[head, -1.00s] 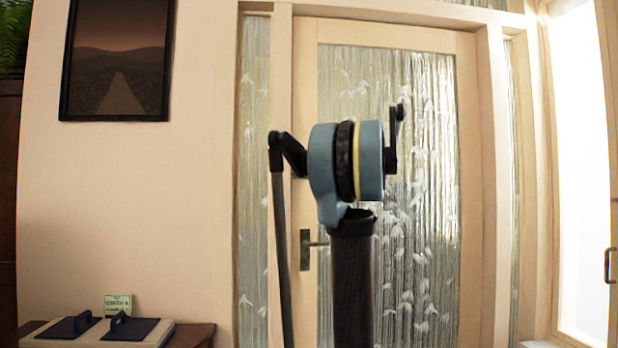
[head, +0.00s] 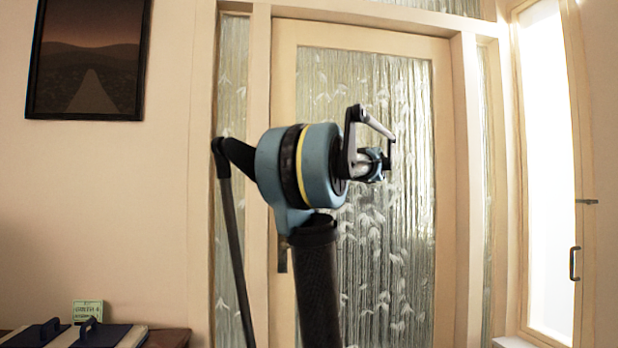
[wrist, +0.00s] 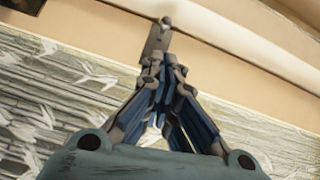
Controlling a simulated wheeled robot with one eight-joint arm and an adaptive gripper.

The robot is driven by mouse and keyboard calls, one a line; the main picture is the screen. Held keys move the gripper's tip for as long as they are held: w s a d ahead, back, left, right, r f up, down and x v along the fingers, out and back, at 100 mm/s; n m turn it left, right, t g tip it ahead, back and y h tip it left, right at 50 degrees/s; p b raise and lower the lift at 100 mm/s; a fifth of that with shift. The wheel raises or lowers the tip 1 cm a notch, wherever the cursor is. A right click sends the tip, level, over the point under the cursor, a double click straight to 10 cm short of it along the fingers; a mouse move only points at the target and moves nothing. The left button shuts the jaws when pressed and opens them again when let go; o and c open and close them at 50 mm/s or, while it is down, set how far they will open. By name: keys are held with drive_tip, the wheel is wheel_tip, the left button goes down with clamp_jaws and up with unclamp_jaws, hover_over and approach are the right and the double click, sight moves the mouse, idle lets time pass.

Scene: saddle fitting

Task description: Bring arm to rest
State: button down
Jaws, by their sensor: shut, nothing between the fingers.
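My arm stands raised in the middle of the head view, its blue-grey joint (head: 322,165) on top of a dark column-like link, in front of the glass door. The dark and blue end of the arm shows small at the right of that joint, and its fingers cannot be made out there. In the wrist view my gripper (wrist: 161,68) is shut, its blue and grey fingers meeting at the tips with nothing between them. A dark metal door handle plate (wrist: 157,38) appears behind the fingertips in that view, apparently apart from them.
A door with patterned glass (head: 400,250) stands behind the arm. A bright window (head: 548,170) is at right. At lower left, a panel with dark handled pads (head: 90,335) and a green label card (head: 87,310) sit on a brown table (head: 170,338). A framed picture (head: 88,60) hangs above.

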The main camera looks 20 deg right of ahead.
drive_tip(key=shift+a, duration=0.1)
drive_tip(key=s+a+f+n+g+h, duration=0.1)
drive_tip(key=s+a+f+n+g, duration=0.15)
drive_tip(key=s+a+f, duration=0.55)
drive_tip(key=s+a+f+n+g+h, duration=0.1)
drive_tip(key=s+a+f+g, duration=0.2)
drive_tip(key=f, duration=0.9)
drive_tip(key=s+a+f+n+g+h, duration=0.1)
drive_tip(key=s+a+f+n+g, duration=0.15)
drive_tip(key=s+a+f, duration=0.6)
drive_tip(key=s+d+f+n+g+h, duration=0.1)
drive_tip(key=s+d+f+h, duration=0.1)
drive_tip(key=s+f, duration=0.3)
drive_tip(key=s+d+f+n+g+h, duration=0.1)
drive_tip(key=s+d+f+h, duration=0.2)
drive_tip(key=f, duration=1)
drive_tip(key=s+d+f+n+g+h, duration=0.1)
drive_tip(key=s+d+f, duration=0.3)
drive_tip(key=s+f, duration=0.4)
wheel_tip(320, 180, down, 2)
drive_tip(key=shift+f+g+h, duration=0.1)
drive_tip(key=shift+g+h, duration=0.2)
drive_tip(key=shift+h, duration=0.6)
